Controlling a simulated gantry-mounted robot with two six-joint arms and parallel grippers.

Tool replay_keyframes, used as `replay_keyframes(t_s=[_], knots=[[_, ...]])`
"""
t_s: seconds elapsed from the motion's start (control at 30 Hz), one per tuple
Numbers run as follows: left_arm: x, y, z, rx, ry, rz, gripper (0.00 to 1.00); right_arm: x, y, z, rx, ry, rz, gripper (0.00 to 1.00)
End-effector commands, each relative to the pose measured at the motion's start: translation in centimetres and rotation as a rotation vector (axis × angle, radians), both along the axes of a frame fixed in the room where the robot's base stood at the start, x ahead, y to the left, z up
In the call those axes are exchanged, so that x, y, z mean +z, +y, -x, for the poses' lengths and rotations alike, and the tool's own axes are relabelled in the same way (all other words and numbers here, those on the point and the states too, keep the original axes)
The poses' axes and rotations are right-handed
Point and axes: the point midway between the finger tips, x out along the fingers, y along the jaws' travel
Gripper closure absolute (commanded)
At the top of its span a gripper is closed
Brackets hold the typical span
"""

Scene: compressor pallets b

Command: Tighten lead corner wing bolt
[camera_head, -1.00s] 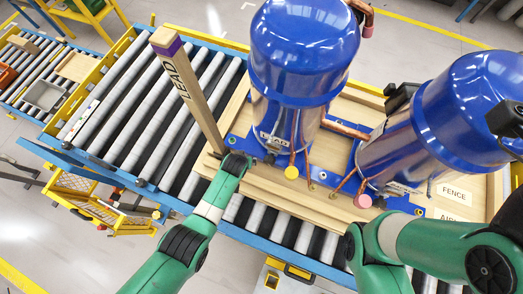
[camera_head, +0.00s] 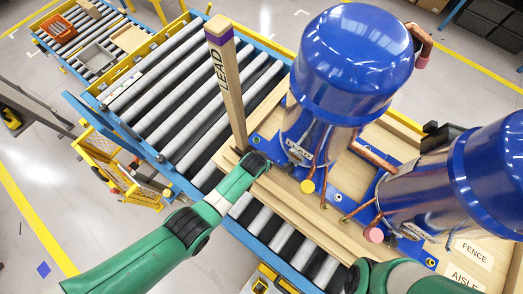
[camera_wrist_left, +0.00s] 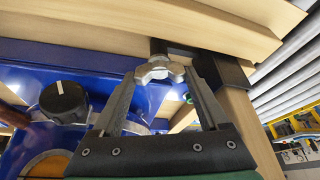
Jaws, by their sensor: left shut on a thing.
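The silver wing bolt (camera_wrist_left: 160,71) sits at the pallet's lead corner, beside the foot of the wooden post marked LEAD (camera_head: 226,90). My left gripper (camera_head: 258,158) is at that corner in the head view, where it hides the bolt. In the left wrist view, my left gripper (camera_wrist_left: 165,75) has one finger on each side of the bolt's wings and is shut on them. A blue metal bracket plate (camera_wrist_left: 110,85) lies behind the fingers. My right arm shows at the bottom of the head view, but its gripper is out of view.
Two blue compressors (camera_head: 352,65) stand on the wooden pallet (camera_head: 300,212), close to my left gripper. A black knob (camera_wrist_left: 65,101) is left of the fingers in the wrist view. Copper pipes (camera_head: 362,205) run between the compressors. The roller conveyor (camera_head: 180,100) has free room at left.

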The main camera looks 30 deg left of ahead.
Motion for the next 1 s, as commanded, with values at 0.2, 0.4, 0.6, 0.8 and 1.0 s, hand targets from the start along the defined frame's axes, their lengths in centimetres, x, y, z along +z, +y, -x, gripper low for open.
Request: replay_keyframes(t_s=[0.2, 0.4, 0.6, 0.8, 1.0], knots=[[0.00, 0.29, 0.01, -0.193, 0.001, 0.001, 0.78, 0.17, 0.00, -0.01, 0.000, 0.000, 0.000, 0.20], [-0.01, 0.29, -0.04, -0.342, -0.001, 0.000, 0.78, -0.07, 0.00, 0.00, 0.000, 0.000, 0.000, 0.20], [0.05, 0.22, -0.02, -0.367, -0.002, 0.000, 0.78, -0.06, 0.00, 0.00, 0.000, 0.000, 0.000, 0.20], [0.04, 0.21, -0.03, -0.367, -0.002, 0.000, 0.12, -0.06, 0.00, 0.00, 0.000, 0.000, 0.000, 0.20], [0.03, 0.22, -0.02, -0.365, -0.001, 0.000, 0.00, -0.06, 0.00, 0.00, 0.000, 0.000, 0.000, 0.20]])
